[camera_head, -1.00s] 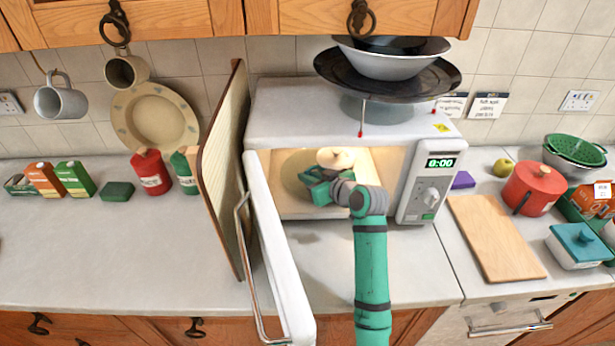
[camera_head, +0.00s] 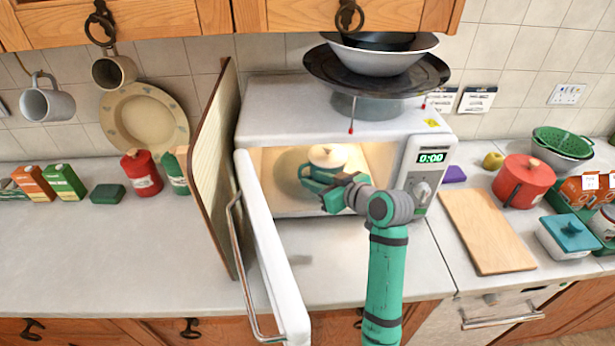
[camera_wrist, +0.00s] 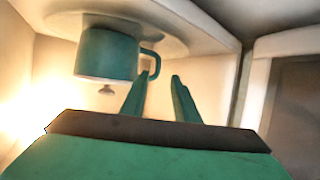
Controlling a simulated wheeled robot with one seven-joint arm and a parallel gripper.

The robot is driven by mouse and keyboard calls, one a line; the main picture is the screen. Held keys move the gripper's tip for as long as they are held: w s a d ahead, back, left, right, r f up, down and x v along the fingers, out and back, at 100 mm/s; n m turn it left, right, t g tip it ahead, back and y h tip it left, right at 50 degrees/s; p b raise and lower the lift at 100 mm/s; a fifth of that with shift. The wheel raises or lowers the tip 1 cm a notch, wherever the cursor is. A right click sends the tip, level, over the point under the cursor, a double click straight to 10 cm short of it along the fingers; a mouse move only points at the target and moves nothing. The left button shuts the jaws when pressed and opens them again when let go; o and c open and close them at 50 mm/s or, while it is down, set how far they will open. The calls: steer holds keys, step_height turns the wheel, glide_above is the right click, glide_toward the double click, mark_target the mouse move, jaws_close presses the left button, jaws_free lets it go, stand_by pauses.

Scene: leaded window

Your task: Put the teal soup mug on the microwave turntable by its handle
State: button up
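The teal soup mug (camera_head: 326,174), with a cream knobbed lid, is inside the lit microwave (camera_head: 345,118). It also shows in the wrist view (camera_wrist: 105,55), where the picture looks upside down and its base meets the pale turntable (camera_wrist: 172,46). Its loop handle (camera_wrist: 152,58) points toward my gripper (camera_wrist: 160,77). The two teal fingers are apart with nothing between them, and the handle lies just beyond the left fingertip. I cannot tell whether that fingertip touches it. In the head view my gripper (camera_head: 322,187) is in the cavity, in front of the mug, partly covering it.
The microwave door (camera_head: 272,250) stands open at the left of the cavity, beside an upright board (camera_head: 215,165). A dark pan and bowls (camera_head: 375,72) are stacked on top. A wooden cutting board (camera_head: 490,230) lies right. The counter (camera_head: 130,250) at left is mostly clear.

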steer(key=shift+v, duration=1.75)
steer(key=shift+d, duration=0.1)
steer(key=shift+w+d, duration=0.1)
